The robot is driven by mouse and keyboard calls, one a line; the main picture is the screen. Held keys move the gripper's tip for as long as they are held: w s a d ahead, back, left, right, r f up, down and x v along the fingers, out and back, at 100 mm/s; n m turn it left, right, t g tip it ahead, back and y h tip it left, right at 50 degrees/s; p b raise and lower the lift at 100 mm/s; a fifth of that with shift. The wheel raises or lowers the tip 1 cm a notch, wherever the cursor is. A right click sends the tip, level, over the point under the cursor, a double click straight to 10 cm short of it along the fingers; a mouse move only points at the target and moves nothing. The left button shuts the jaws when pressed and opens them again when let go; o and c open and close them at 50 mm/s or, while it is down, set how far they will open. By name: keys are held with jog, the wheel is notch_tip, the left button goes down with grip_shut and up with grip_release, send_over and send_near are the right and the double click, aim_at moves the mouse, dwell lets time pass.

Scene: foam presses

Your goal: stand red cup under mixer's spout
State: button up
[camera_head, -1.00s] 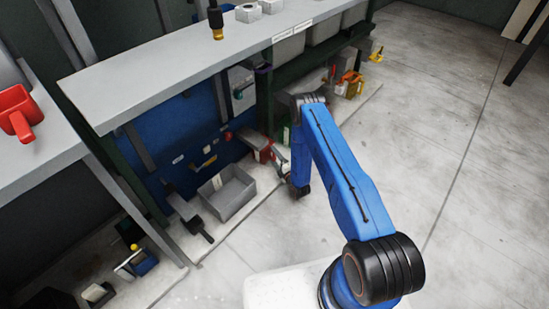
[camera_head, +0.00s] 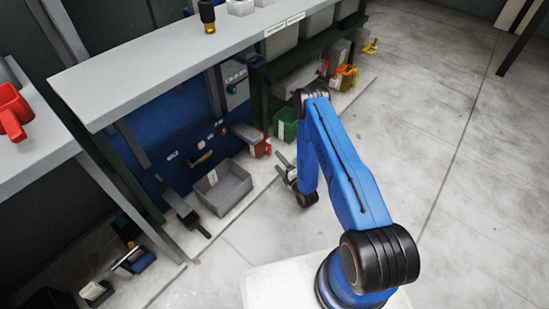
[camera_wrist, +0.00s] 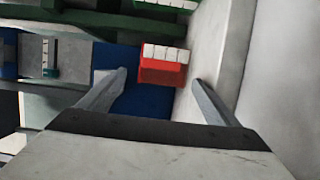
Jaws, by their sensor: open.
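The red cup (camera_head: 14,110) stands on a grey shelf top at the left edge of the head view, partly cut off by the frame; its handle points toward the lower right. I cannot make out a mixer or spout in either view. My gripper (camera_head: 284,167) is low in front of the bench, far to the right of the cup. In the wrist view, my gripper (camera_wrist: 160,77) has its fingers wide apart with nothing held. A red bin with white labels (camera_wrist: 163,70) shows beyond and between the fingers, apart from them.
The long grey bench top (camera_head: 150,80) bears a dark bottle with a yellowish base (camera_head: 208,15). Beneath it are a grey bin (camera_head: 225,187), a red bin (camera_head: 262,148) and a green bin (camera_head: 285,125). Open floor (camera_head: 450,220) lies to the right.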

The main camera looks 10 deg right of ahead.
jog(key=w+d+r+m+g+h, duration=0.15)
jog(key=w+r, duration=0.35)
jog(key=r, duration=0.6)
jog(key=w+d+r+m+g+h, duration=0.15)
jog(key=w+r, duration=0.35)
jog(key=r, duration=0.7)
jog(key=s+d+r+m+g+h, duration=0.1)
jog(key=s+r+m+g, duration=0.15)
jog(key=r, duration=0.85)
jog(key=s+d+r+m+g+h, duration=0.1)
jog(key=s+r+m, duration=0.3)
jog(key=r, duration=0.8)
jog(key=s+r+m+g+h, duration=0.1)
jog(key=s+r+m, duration=0.2)
jog(key=s+r, duration=0.65)
jog(key=s+r+m+g, duration=0.25)
jog(key=s+r, duration=0.35)
jog(key=s, duration=0.7)
jog(key=s+a+r+m+g, duration=0.1)
jog(key=s+m, duration=0.5)
jog(key=s, duration=2.2)
notch_tip(320, 180, up, 2)
jog(key=shift+s+r+m+g, duration=0.15)
jog(key=shift+m+g, duration=0.15)
jog(key=shift+g, duration=0.4)
